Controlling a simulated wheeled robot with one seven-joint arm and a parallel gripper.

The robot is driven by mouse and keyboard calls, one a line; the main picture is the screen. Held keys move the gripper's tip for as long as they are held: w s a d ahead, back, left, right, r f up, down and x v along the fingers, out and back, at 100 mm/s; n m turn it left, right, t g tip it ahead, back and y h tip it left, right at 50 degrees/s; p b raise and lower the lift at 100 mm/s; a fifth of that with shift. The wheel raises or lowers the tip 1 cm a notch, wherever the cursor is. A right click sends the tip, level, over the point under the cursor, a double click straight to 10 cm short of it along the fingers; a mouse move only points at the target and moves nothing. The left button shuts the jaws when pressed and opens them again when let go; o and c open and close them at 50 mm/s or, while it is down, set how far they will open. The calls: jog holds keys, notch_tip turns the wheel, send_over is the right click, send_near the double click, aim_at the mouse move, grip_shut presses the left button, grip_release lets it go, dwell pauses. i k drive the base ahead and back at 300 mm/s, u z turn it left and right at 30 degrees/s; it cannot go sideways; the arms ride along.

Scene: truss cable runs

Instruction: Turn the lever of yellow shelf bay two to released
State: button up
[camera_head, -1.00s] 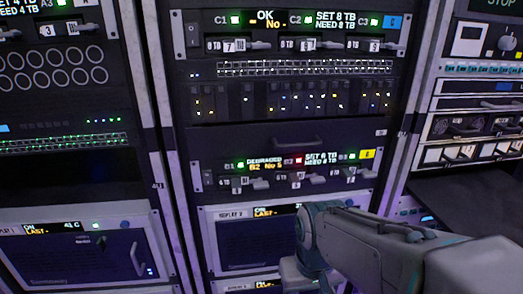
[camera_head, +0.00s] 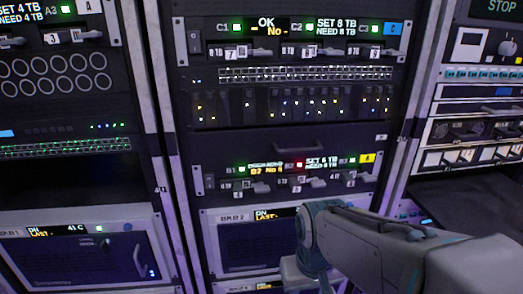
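The yellow shelf (camera_head: 224,184) is a dark unit low in the middle rack, with a yellow tag (camera_head: 367,158) at its right end. Its display (camera_head: 266,167) carries small, blurred text that includes "B2 No". Bay two is in the middle, under a red light (camera_head: 299,165); the lights of bays one and three are green. The grey bay two lever (camera_head: 316,183) appears to lie sideways, pointing right, but its exact setting is too small to tell. My arm reaches in from the lower right, below the shelf. My gripper's fingers do not show.
A similar blue-tagged shelf (camera_head: 210,40) sits higher in the middle rack, with a port strip and drive rows below it. Racks stand on both sides. A dark surface (camera_head: 460,212) juts out at the right. Another panel (camera_head: 228,242) lies partly behind my arm.

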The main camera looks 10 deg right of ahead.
aim_at(315, 182)
jog(key=z, duration=1.4)
jog(key=k, duration=0.65)
jog(key=z, duration=0.25)
